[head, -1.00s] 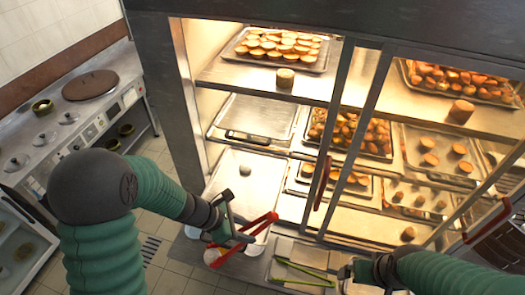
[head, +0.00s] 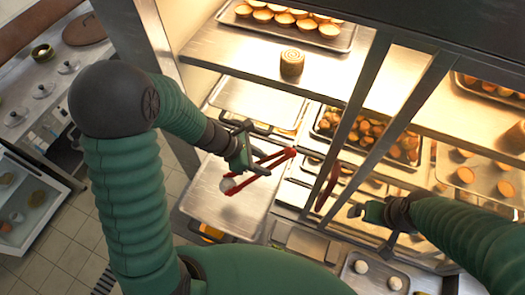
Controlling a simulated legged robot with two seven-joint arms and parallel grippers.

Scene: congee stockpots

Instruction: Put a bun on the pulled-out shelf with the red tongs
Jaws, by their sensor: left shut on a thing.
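My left gripper (head: 240,160) is shut on the red tongs (head: 268,170), in front of the heated cabinet. A white bun (head: 227,185) shows at the lower left end of the tongs, over the pulled-out shelf (head: 222,212) in this view. I cannot tell whether the tongs grip it or it rests on the shelf. The pulled-out shelf is a pale metal tray, partly hidden by my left arm and the tongs. My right gripper (head: 358,211) is in front of the cabinet at the right; its jaw opening is unclear.
A tray (head: 376,255) with two white buns is at the bottom right. Cabinet shelves hold trays of pastries (head: 290,20) and a round brown block (head: 292,64). Dark cabinet posts (head: 350,110) stand between my arms. A counter with lidded pots (head: 68,67) is at the left.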

